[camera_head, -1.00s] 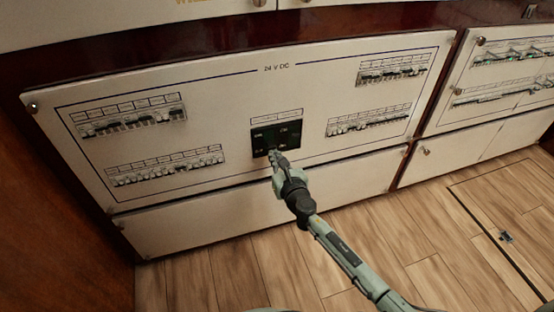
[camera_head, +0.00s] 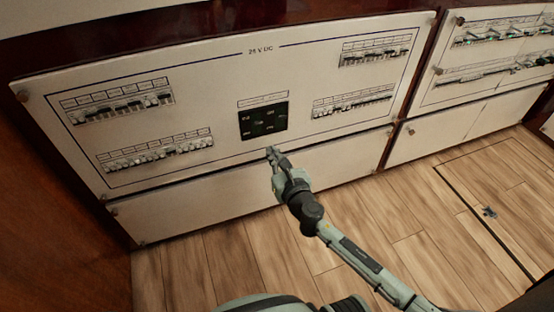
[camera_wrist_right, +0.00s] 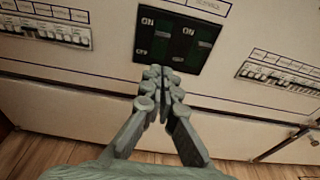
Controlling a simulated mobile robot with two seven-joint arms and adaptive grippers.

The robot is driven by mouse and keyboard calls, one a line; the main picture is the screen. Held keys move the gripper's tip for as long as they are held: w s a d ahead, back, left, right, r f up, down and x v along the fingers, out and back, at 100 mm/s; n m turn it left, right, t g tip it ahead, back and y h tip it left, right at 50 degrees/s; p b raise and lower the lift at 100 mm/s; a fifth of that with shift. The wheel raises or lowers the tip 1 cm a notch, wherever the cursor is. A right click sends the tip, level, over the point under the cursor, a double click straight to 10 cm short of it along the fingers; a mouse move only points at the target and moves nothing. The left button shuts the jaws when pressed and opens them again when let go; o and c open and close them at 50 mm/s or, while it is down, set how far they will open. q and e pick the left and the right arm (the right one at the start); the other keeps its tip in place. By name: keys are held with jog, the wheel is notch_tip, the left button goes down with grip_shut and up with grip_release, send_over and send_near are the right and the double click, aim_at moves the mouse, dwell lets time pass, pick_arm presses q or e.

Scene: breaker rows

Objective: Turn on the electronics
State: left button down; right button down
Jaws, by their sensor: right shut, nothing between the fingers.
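The white 24 V DC panel (camera_head: 220,85) stands ahead of me. At its middle is a black switch block (camera_head: 263,121) with two green-marked switches; it also shows in the right wrist view (camera_wrist_right: 178,40), with ON printed at the top of each side and smaller lettering at the bottom. Breaker rows sit at upper left (camera_head: 118,102), lower left (camera_head: 155,150), upper right (camera_head: 375,50) and lower right (camera_head: 352,102). My right gripper (camera_head: 272,152) is shut and empty, just below the block and apart from it in the picture. My left gripper is not in view.
A second panel with breakers (camera_head: 510,45) stands to the right. Blank white cabinet fronts (camera_head: 240,192) lie below the panels. The wooden floor (camera_head: 400,215) is open, with a hatch outline and a small dark latch (camera_head: 489,212) at right.

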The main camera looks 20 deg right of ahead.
jog(key=shift+s+r, duration=0.2)
jog(key=shift+s, duration=0.65)
jog(key=shift+s+r, duration=0.15)
jog(key=shift+s, duration=0.7)
jog(key=shift+d, duration=0.15)
jog(key=s+d+f+m+g+h, duration=0.6)
jog(key=d+m, duration=0.4)
jog(key=m, duration=0.7)
jog(key=s+f+m+g+y, duration=0.2)
jog(key=s+f+m+g, duration=0.1)
jog(key=s+m, duration=0.6)
jog(key=s+f+m+g+y, duration=0.1)
jog(key=s+f+m+g, duration=0.3)
jog(key=s+m, duration=0.4)
jog(key=s+f, duration=0.1)
jog(key=s, duration=0.1)
jog(key=shift+s+a+m+y, duration=0.3)
jog(key=shift+m+y, duration=0.1)
